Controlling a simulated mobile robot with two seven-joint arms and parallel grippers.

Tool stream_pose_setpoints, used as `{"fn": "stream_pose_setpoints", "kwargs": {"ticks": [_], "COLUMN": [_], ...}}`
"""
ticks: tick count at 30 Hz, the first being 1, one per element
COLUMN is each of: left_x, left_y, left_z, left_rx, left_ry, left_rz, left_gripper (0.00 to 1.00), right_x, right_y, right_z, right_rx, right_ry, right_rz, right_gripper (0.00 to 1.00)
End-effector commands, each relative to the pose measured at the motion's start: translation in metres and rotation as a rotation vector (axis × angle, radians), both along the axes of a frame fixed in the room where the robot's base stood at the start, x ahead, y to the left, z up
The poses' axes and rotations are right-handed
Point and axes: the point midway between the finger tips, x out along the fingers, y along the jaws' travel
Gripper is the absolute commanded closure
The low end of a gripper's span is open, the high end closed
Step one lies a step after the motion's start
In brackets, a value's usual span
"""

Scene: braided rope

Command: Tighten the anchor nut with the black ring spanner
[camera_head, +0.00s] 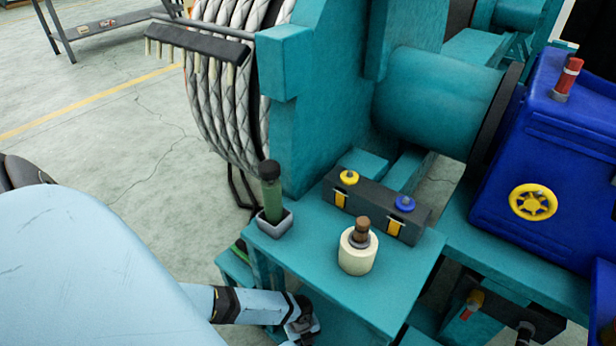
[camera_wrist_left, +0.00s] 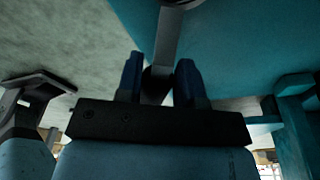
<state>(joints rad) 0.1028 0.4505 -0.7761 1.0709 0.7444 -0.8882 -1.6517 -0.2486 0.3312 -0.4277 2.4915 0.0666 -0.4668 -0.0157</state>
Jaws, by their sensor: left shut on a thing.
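In the left wrist view, my left gripper (camera_wrist_left: 158,76) is shut on a dark grey bar, which looks like the ring spanner (camera_wrist_left: 168,40). The bar runs from between the two blue fingers up to the top edge, where its wider end is cut off. I cannot make out the anchor nut in either view. In the head view, my left arm comes in from the left and ends low beside the teal table; its gripper is hidden there. My right gripper is not in view.
The teal table (camera_head: 300,268) carries a green-handled tool in a grey holder (camera_head: 275,226), a cream pot (camera_head: 357,258) and a dark block with yellow and blue knobs (camera_head: 372,208). A braided rope reel (camera_head: 220,80) and blue machine (camera_head: 545,160) stand behind.

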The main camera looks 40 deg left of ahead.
Motion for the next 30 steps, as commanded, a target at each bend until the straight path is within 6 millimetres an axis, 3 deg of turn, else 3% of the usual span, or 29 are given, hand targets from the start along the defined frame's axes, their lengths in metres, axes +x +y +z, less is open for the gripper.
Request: {"fn": "stream_pose_setpoints", "kwargs": {"ticks": [30], "left_x": [0.0], "left_y": [-0.0004], "left_z": [0.0058], "left_rx": [0.007], "left_ry": [-0.003], "left_rz": [0.0], "left_gripper": [0.98], "right_x": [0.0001], "right_y": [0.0], "right_z": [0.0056], "right_rx": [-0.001], "right_ry": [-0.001], "right_rz": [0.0], "right_gripper": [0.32]}}
